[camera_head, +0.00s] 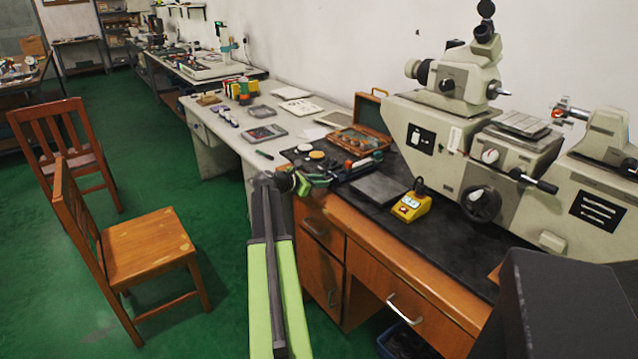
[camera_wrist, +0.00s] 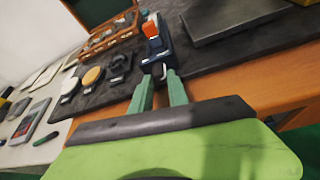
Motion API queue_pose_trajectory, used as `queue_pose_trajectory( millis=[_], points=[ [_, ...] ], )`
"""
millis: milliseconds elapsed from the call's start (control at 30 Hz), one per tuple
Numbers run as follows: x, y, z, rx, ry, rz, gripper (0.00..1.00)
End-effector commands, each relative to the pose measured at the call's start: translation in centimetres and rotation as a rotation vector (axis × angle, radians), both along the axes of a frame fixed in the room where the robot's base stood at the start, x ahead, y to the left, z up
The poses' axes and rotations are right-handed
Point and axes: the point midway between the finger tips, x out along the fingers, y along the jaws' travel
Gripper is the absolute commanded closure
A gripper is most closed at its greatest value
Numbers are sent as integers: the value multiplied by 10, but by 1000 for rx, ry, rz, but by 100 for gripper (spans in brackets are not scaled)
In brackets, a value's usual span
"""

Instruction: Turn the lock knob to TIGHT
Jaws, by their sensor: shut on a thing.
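A dark blue device (camera_wrist: 154,46) with an orange block (camera_wrist: 150,28) lies on the black mat; it also shows in the head view (camera_head: 362,166). At its near end a small pale metal part, seemingly the lock knob (camera_wrist: 159,70), sits between the fingertips of my gripper (camera_wrist: 161,77). My gripper is shut on this part, with a green finger on each side. In the head view my gripper (camera_head: 318,180) reaches the mat's front left edge. The knob is largely hidden there. No TIGHT marking can be read, so the knob's setting cannot be told.
Pale and yellowish discs (camera_wrist: 92,76) and a dark ring-shaped part (camera_wrist: 119,64) lie left of the device. A grey plate (camera_head: 378,188) lies to its right, then a yellow box (camera_head: 411,207). A wooden case (camera_head: 355,138) stands behind. The large measuring machine (camera_head: 440,140) fills the right.

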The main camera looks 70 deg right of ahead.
Motion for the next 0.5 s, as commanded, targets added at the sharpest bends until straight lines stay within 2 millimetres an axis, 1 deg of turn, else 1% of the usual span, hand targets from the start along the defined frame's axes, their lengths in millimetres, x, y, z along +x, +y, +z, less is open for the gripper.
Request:
queue_pose_trajectory(
  millis=[100,200,300,500],
  points=[
    [-1,2,-3,-85,-127,7,100],
    [-1,2,-2,-135,-204,7,100],
    [-1,1,-1,-155,-236,8,100],
    [0,0,0,-156,-238,8,100]
  ],
)
